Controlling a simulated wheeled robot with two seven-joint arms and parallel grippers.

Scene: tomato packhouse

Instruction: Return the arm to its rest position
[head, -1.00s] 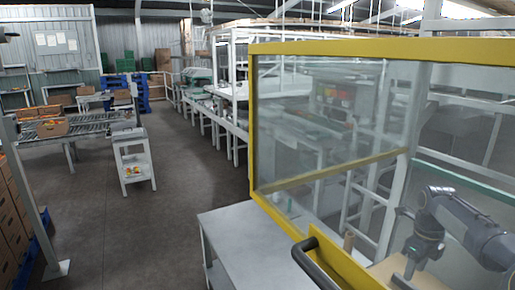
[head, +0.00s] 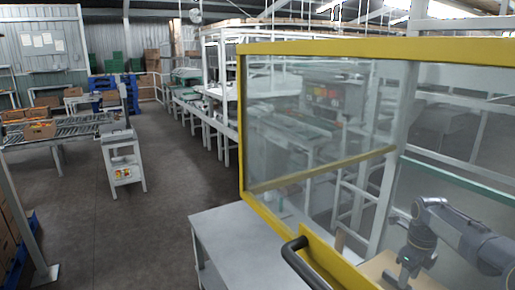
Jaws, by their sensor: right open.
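My right arm comes in from the lower right edge in the head view, bent at a grey joint. My right gripper (head: 398,283) hangs below that joint, low in the picture, and is open. Its fingertips are small and close to the bottom edge. It is above or in front of a light tan surface (head: 376,268); I cannot tell whether they touch. I see nothing held in it. My left gripper is not in view.
A yellow-framed clear panel (head: 243,130) with a dark handle (head: 300,262) stands close in front, near my right arm. A grey table (head: 225,228) is left of it. A small white cart (head: 122,160) and roller conveyor (head: 70,132) stand left. The floor aisle (head: 160,200) is clear.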

